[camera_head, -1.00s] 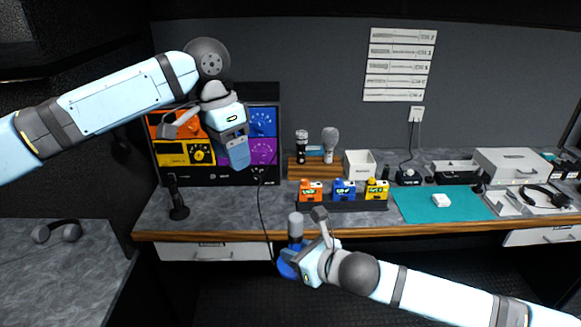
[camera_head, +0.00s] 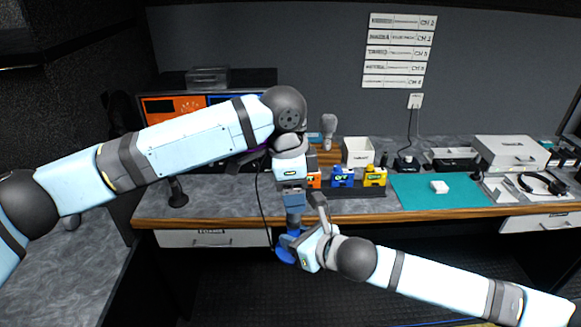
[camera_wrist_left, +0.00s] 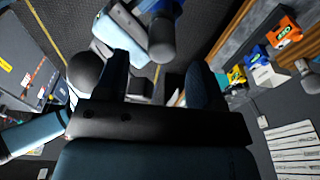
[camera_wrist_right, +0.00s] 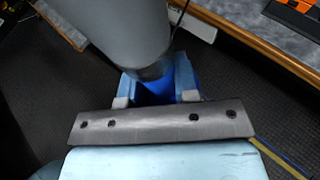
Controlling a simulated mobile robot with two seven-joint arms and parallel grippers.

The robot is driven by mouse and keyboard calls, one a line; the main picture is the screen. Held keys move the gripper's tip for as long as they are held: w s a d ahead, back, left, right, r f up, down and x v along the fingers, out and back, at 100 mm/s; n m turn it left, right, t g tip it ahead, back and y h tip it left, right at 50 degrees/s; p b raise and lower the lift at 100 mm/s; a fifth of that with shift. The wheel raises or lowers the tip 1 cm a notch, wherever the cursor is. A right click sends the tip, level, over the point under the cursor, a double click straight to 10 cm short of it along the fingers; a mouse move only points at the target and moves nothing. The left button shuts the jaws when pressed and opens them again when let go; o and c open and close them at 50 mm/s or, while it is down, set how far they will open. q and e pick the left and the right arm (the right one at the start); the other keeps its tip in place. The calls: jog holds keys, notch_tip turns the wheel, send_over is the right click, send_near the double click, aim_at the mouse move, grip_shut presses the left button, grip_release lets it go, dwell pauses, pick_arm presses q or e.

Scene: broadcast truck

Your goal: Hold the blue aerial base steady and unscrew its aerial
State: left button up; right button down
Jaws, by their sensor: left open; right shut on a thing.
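The blue aerial base (camera_head: 286,254) is in the jaws of my right gripper (camera_head: 300,247), held in front of the desk edge. In the right wrist view the blue base (camera_wrist_right: 154,92) shows between the fingers, partly hidden by the aerial. The grey aerial (camera_wrist_right: 115,28) stands up from it with a dark lower part. My left gripper (camera_head: 293,205) is open and points down just above the aerial. In the left wrist view the aerial's grey end (camera_wrist_left: 161,42) shows beyond and between the spread fingers; I see no contact.
The desk behind holds orange, blue (camera_head: 342,177) and yellow (camera_head: 374,176) units on a dark strip, a white box (camera_head: 357,152) and a teal mat (camera_head: 430,200). A microphone (camera_head: 177,198) stands at the left. A dark cable hangs beside the base.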

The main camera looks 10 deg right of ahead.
pick_arm(q)
jog(key=shift+d+f, duration=0.2)
jog(key=shift+f, duration=1.75)
jog(key=shift+c, duration=0.4)
jog(key=c, duration=1)
jog(key=o, duration=1)
jog(key=shift+r, duration=0.1)
